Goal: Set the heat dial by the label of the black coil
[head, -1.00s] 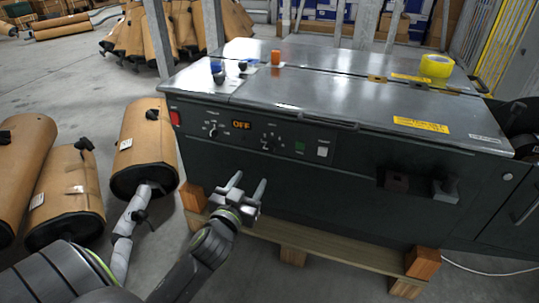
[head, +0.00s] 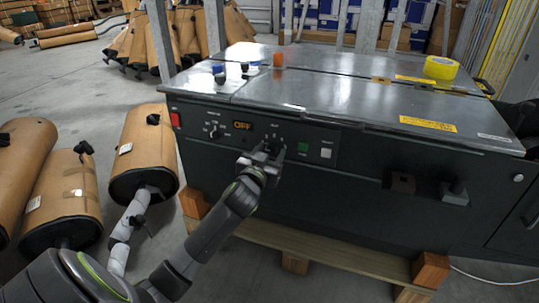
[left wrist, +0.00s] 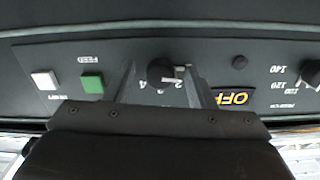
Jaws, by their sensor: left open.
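A round black dial (left wrist: 160,72) with small white numbers beside it sits on the machine's front panel, seen upside down in the left wrist view. I take it for the heat dial; its exact setting is unclear. My left gripper (left wrist: 167,85) is open, with one finger on each side of the dial; contact cannot be told. In the head view my left gripper (head: 265,162) covers most of the dial. Small black pieces, one of them here (head: 244,66), stand on the machine's top. I cannot tell which is the black coil, and no label is readable. My right gripper is out of view.
An orange OFF display (head: 242,125) and a second dial (head: 213,132) are left of the gripper. A green button (head: 303,148) and a white button (head: 326,152) are right. Yellow tape (head: 439,67) lies on top. Wrapped mufflers (head: 145,150) lie on the floor at left.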

